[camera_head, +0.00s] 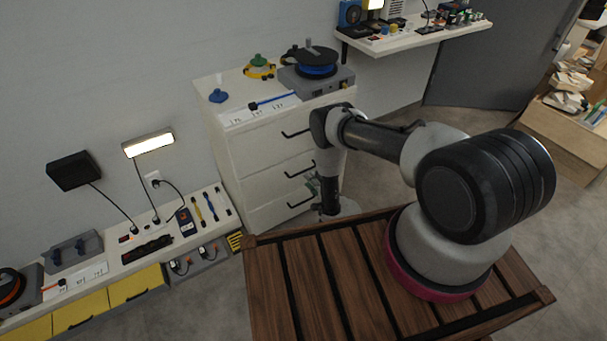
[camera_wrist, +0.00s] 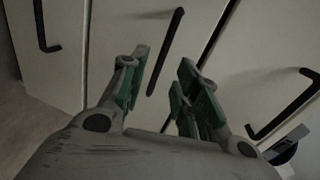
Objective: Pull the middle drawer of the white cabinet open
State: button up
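The white cabinet (camera_head: 236,155) stands against the wall, with three drawers stacked one above another, each with a black bar handle. The middle drawer (camera_head: 270,178) looks shut, its front level with the others. Its handle (camera_wrist: 166,50) runs through the gap between my fingertips in the wrist view. My gripper (camera_head: 312,185) is in front of the middle drawer, its green-padded fingers (camera_wrist: 164,62) apart on either side of the handle. No finger visibly presses on it; the exact depth is unclear. My arm partly hides the drawer fronts in the head view.
The top drawer's handle (camera_wrist: 285,105) and bottom drawer's handle (camera_wrist: 42,28) flank the fingers. A slatted wooden table (camera_head: 325,280) lies in front of the cabinet. A low bench (camera_head: 125,262) is on the left.

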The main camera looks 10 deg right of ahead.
aim_at(303, 172)
jog(key=shift+m, duration=0.3)
jog(key=x, duration=0.7)
jog(key=shift+w+a, duration=0.15)
jog(key=shift+w, duration=0.25)
grip_shut()
